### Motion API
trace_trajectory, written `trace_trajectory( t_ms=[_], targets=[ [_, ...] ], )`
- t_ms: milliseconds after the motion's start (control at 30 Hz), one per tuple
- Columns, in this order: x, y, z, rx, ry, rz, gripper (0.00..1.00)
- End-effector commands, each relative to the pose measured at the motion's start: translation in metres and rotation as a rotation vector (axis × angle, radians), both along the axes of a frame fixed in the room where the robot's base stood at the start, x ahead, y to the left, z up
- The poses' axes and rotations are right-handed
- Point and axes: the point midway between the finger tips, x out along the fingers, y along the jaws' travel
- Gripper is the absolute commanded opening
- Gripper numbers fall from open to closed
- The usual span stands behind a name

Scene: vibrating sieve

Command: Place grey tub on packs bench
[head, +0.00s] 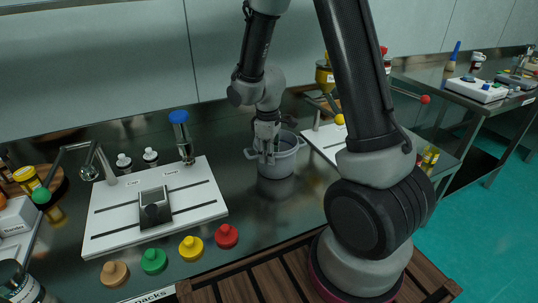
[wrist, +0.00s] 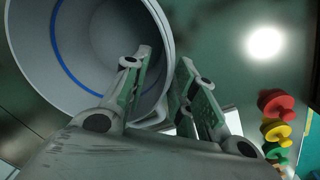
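The grey tub (head: 284,160) is upright on or just above the dark bench (head: 235,140), right of the white board; contact beneath it is unclear. It has side lugs. My gripper (head: 266,157) points down at the tub's near left rim. In the wrist view the tub (wrist: 105,40) fills the upper left, with a blue ring inside. My gripper (wrist: 163,62) straddles its wall, one finger inside and one outside. A gap shows between the fingers; whether they press on the wall is unclear. The front edge label (head: 153,296) appears to read "Packs".
A white board (head: 110,219) with a dark block (head: 155,208) lies left of the tub. Red (head: 226,236), yellow (head: 191,247), green (head: 153,261) and brown knobs line the front. A blue-topped stand (head: 181,130) is behind left. Another white board (head: 326,142) lies to the right.

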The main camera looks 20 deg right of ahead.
Motion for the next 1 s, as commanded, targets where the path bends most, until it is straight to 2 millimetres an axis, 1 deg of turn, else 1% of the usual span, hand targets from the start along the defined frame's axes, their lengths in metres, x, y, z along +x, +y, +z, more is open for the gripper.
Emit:
trace_trajectory(
  t_ms=[167,300,400,500,667,700,767,867,900,967,1000],
  targets=[
    [0.000,0.002,0.031,0.002,-0.008,0.001,0.27],
    [-0.002,0.004,0.064,0.002,-0.008,0.001,0.27],
    [-0.003,0.005,0.084,0.002,-0.006,0.000,0.27],
    [-0.004,0.006,0.100,0.001,-0.004,0.001,0.27],
    [-0.007,0.005,0.117,0.002,-0.007,-0.006,0.27],
    [-0.009,0.004,0.122,0.004,-0.013,-0.017,0.27],
    [-0.017,-0.001,0.135,0.011,-0.028,-0.051,0.27],
    [-0.041,-0.013,0.165,0.032,-0.075,-0.152,0.27],
    [-0.054,-0.019,0.179,0.045,-0.100,-0.205,0.27],
    [-0.078,-0.029,0.199,0.066,-0.137,-0.291,0.27],
    [-0.095,-0.034,0.211,0.082,-0.161,-0.351,0.27]
  ],
)
